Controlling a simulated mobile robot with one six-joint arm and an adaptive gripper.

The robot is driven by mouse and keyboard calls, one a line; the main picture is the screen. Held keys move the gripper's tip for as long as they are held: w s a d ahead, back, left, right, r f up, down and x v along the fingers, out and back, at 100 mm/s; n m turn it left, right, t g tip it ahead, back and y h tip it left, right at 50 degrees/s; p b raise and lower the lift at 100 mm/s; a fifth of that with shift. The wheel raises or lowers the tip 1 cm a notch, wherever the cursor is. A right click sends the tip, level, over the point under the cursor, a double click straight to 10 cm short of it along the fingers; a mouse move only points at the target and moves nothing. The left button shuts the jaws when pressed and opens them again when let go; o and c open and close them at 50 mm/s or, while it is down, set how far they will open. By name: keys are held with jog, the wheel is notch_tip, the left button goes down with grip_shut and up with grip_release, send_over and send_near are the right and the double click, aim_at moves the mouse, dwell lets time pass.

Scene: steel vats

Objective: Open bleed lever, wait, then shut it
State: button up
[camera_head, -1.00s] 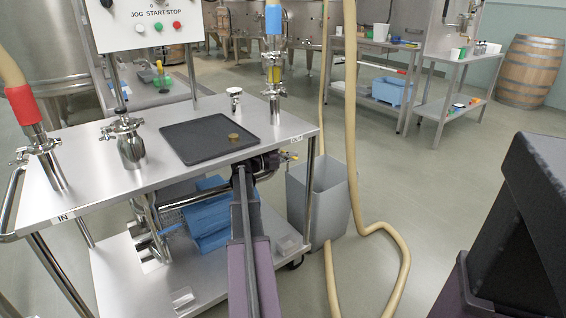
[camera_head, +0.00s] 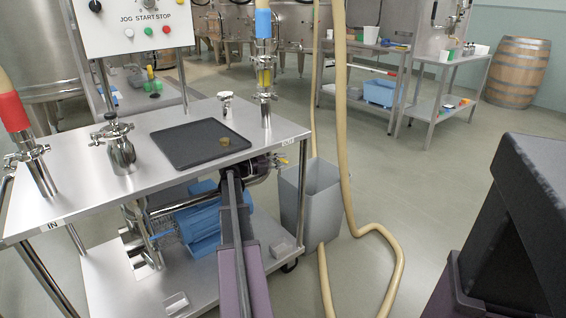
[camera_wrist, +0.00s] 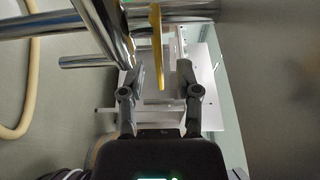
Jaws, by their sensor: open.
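The bleed lever (camera_wrist: 157,45) is a narrow yellow handle in the wrist view. It reaches down from beside the steel pipes into the gap between my fingers. My gripper (camera_wrist: 163,78) is open, one finger on each side of the lever's lower end, with a visible gap to the right finger; contact on the left cannot be told. In the head view the yellow lever (camera_head: 282,160) shows small under the trolley's right end, by the OUT label. There my arm hides most of my gripper.
Steel pipes (camera_wrist: 115,32) run close ahead of the left finger in the wrist view. The trolley top (camera_head: 85,165) carries a black tray (camera_head: 190,148). A grey bin (camera_head: 318,205) and a beige hose (camera_head: 340,120) stand right of the trolley. Open floor lies farther right.

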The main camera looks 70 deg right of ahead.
jog(key=v, duration=1)
jog(key=shift+w+a, duration=0.25)
dwell(0.4)
